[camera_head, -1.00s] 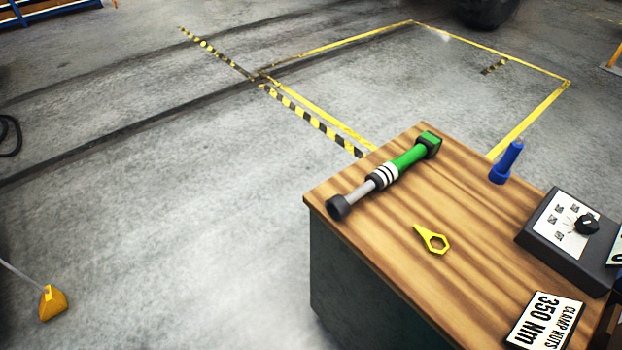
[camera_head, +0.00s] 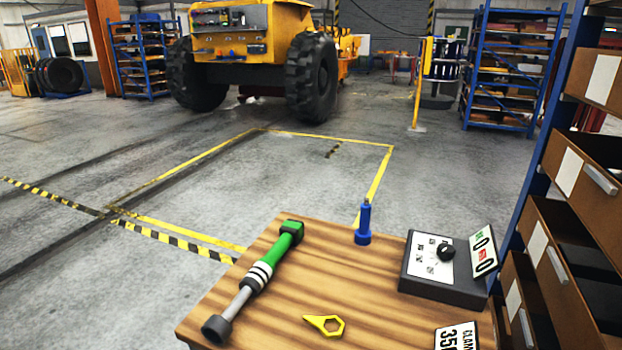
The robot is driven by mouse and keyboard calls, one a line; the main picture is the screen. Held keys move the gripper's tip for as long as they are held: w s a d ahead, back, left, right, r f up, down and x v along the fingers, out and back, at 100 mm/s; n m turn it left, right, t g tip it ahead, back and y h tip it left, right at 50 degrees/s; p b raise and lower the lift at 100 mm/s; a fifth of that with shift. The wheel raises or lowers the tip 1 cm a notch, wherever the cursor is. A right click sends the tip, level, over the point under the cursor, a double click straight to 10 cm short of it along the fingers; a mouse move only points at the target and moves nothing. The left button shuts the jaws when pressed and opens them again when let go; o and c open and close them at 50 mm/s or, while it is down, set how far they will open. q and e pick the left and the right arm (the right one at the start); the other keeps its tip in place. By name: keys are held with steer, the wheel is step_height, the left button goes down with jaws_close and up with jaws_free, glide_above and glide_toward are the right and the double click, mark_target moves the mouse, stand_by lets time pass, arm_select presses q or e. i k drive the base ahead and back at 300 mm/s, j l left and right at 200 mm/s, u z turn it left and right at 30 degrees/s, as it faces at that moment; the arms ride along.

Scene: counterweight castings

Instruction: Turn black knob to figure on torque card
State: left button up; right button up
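The black knob (camera_head: 446,253) sits on the white dial face of a dark control box (camera_head: 440,286) at the right of the wooden table. The figures around the knob are too small to read in this view. Neither of my grippers is in view.
On the wooden table (camera_head: 300,270) are a green torque tool (camera_head: 277,257), a yellow ring wrench (camera_head: 326,325) and a blue cylinder (camera_head: 363,224). A tally card (camera_head: 483,252) stands by the box. Brown drawers (camera_head: 545,270) stand close on the right. A yellow vehicle (camera_head: 255,40) is behind.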

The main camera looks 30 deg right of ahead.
mark_target(446, 251)
steer(key=z, duration=1.9)
